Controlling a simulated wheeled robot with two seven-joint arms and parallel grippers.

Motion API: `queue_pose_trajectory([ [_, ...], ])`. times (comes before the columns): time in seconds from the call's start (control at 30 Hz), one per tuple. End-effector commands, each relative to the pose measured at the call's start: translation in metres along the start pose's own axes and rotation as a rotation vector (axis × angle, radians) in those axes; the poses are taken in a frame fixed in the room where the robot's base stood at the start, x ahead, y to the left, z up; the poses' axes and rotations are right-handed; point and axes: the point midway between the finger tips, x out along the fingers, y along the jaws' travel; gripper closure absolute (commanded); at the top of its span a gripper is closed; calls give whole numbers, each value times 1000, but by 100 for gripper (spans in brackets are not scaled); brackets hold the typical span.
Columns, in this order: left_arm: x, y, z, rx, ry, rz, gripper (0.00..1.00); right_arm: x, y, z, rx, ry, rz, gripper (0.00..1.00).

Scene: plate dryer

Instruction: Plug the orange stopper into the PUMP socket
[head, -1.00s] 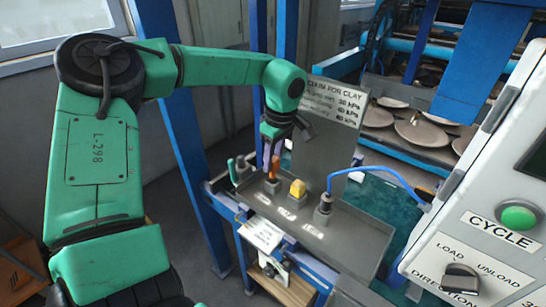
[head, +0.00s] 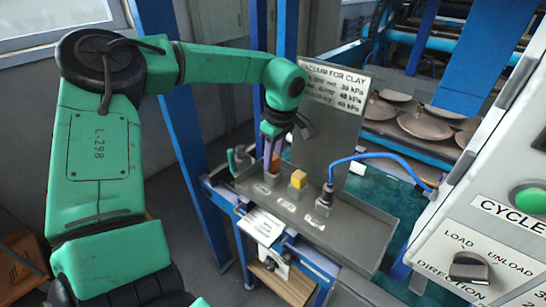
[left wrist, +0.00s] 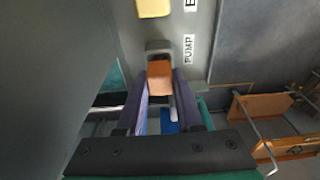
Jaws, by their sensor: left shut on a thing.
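The orange stopper (head: 276,160) is between the fingers of my left gripper (head: 271,158), which is shut on it. It sits at the leftmost grey socket (head: 270,178) of the tray panel. In the left wrist view the orange stopper (left wrist: 160,77) lies between the two purple-grey fingers (left wrist: 162,88), in line with a grey socket (left wrist: 158,47) beside the label PUMP (left wrist: 188,48). The stopper's lower end is hidden, so I cannot tell how deep it is in the socket. My right gripper is not in view.
A yellow stopper (head: 298,179) stands in the middle socket. A plug with a blue hose (head: 380,160) is in the right socket (head: 324,202). A sign board (head: 335,88) rises behind. The grey control box (head: 480,245) stands at the right. The tray's front right (head: 350,235) is bare.

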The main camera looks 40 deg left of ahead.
Motion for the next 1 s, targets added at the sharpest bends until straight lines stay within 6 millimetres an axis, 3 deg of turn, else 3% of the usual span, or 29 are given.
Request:
queue_pose_trajectory([
  [0.7, 7, 0, 1, 0, 0, 0, 100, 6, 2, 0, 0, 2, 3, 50],
  [0.73, 7, 0, 1, 0, 0, 0, 53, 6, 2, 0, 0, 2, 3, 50],
  [0.8, 7, 0, 1, 0, 0, 0, 30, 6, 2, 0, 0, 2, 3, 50],
  [1.0, 7, 0, 1, 0, 0, 0, 30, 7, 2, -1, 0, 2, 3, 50],
])
